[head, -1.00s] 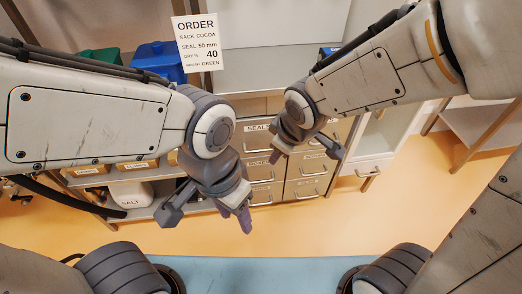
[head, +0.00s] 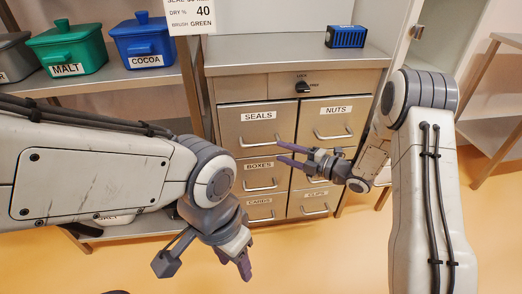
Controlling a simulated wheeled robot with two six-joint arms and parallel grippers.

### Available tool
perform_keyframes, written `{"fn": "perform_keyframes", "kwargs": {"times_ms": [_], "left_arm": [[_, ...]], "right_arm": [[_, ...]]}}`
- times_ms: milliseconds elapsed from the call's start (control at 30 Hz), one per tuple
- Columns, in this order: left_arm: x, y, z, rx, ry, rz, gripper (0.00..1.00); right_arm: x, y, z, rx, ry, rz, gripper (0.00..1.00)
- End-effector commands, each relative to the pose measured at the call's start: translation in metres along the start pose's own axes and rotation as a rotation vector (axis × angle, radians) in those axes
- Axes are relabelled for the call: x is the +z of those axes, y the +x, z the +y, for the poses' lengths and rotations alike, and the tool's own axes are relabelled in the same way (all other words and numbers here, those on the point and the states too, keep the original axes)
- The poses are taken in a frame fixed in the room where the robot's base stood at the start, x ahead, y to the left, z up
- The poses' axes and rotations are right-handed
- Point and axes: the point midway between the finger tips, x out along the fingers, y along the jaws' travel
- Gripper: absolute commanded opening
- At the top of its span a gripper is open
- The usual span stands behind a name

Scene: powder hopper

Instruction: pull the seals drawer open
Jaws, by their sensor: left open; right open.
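The seals drawer (head: 236,128) is the top left drawer of a grey metal cabinet and carries a SEALS label. It looks closed, and its bar handle (head: 262,144) runs along its lower part. My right gripper (head: 280,153) is open and empty. Its purple fingers point left, and in the picture they lie just below and right of that handle; I cannot tell whether they touch it. My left gripper (head: 243,264) hangs low, left of centre, in front of the cabinet, with its purple fingers pointing down and nothing seen in them.
The nuts drawer (head: 342,114) is to the right, and the boxes drawer (head: 244,177) is below. A lock knob (head: 302,87) sits above the drawers. A blue slotted box (head: 346,37) stands on the cabinet top. Malt (head: 68,48) and cocoa (head: 150,43) bins stand on the left shelf.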

Motion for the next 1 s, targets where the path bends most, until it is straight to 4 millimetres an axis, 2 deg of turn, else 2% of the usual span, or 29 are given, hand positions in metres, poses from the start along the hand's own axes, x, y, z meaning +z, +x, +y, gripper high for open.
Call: {"fn": "perform_keyframes", "kwargs": {"times_ms": [200,400,600,867,933,1000], "left_arm": [[0.0,0.008,-0.001,0.0,0.0,0.0,0.5],[0.001,0.013,-0.001,0.0,0.0,0.0,0.5],[0.001,0.015,-0.001,0.0,0.0,0.0,0.5],[0.001,0.014,-0.001,0.0,0.0,0.0,0.5],[0.001,0.014,-0.001,0.0,0.0,0.0,0.5],[0.001,0.014,-0.001,0.0,0.0,0.0,0.5]], "right_arm": [[-0.002,0.043,-0.002,-0.001,0.0,0.005,0.49],[-0.001,0.075,-0.001,-0.001,0.0,0.003,0.49],[-0.001,0.089,0.0,-0.002,0.003,0.001,0.49],[-0.001,0.09,0.0,-0.002,0.003,0.0,0.49],[-0.001,0.09,0.0,-0.002,0.003,0.0,0.3],[-0.001,0.09,0.0,-0.002,0.003,-0.001,0.03]]}}
